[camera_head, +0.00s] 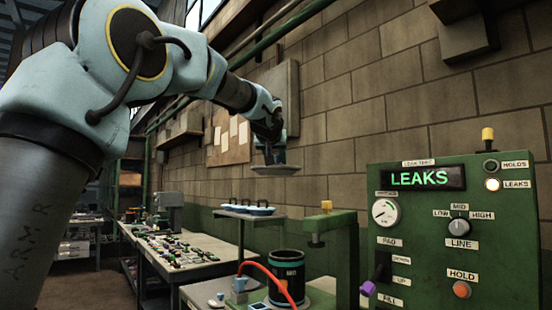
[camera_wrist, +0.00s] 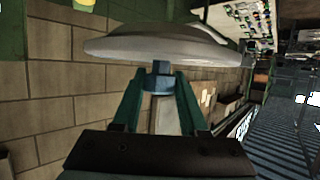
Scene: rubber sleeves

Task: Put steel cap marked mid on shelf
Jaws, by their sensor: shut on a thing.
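My gripper (camera_head: 268,150) is raised in front of the brick wall. It is shut on a grey, round, shallow dish-like steel cap (camera_head: 276,169), held above the bench. In the wrist view the cap (camera_wrist: 155,45) spans the top, and my gripper's fingertips (camera_wrist: 161,78) close on a small blue knob at its middle. I cannot read any marking on the cap. A small raised shelf (camera_head: 240,215) stands below the cap and a little to the left, bearing several blue-and-white round pieces (camera_head: 258,209).
A green leak test panel (camera_head: 455,235) reads LEAKS at the right. Before it stand a green post press (camera_head: 330,235) and a black cylinder (camera_head: 288,275) with a red hose (camera_head: 262,268). A long bench (camera_head: 170,250) with many small parts runs back at the left.

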